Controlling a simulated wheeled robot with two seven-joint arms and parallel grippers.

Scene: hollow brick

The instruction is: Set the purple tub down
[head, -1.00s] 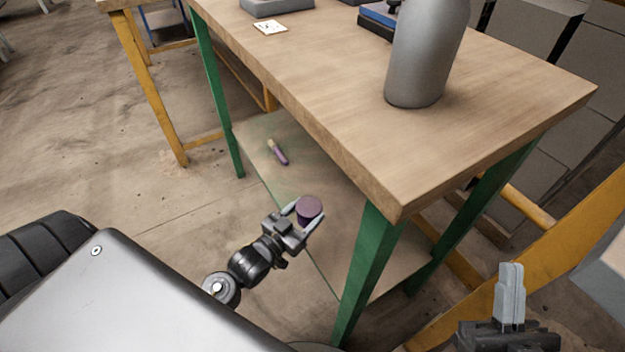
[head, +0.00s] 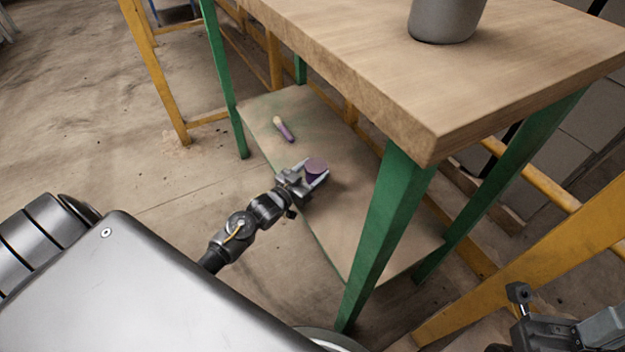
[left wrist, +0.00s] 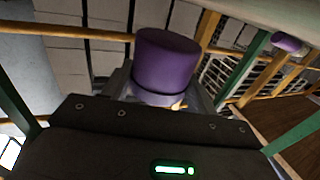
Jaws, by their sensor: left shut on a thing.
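The purple tub (head: 315,168) is a small round tub between the fingers of my left gripper (head: 309,178), which is shut on it. In the head view both are over the lower shelf (head: 350,235) of the workbench, under the tabletop. I cannot tell whether the tub touches the shelf. In the left wrist view the tub (left wrist: 166,64) stands up from the jaws, its lower part partly hidden by them. My right gripper (head: 560,325) is at the bottom right, cut off by the frame edge, and its finger opening is unclear.
A purple-handled tool (head: 284,129) lies on the same shelf farther back. The wooden tabletop (head: 400,75) overhangs the shelf, and a green leg (head: 385,235) stands at the near corner. A grey canister (head: 445,18) is on the tabletop. The shelf has bare room around the tub.

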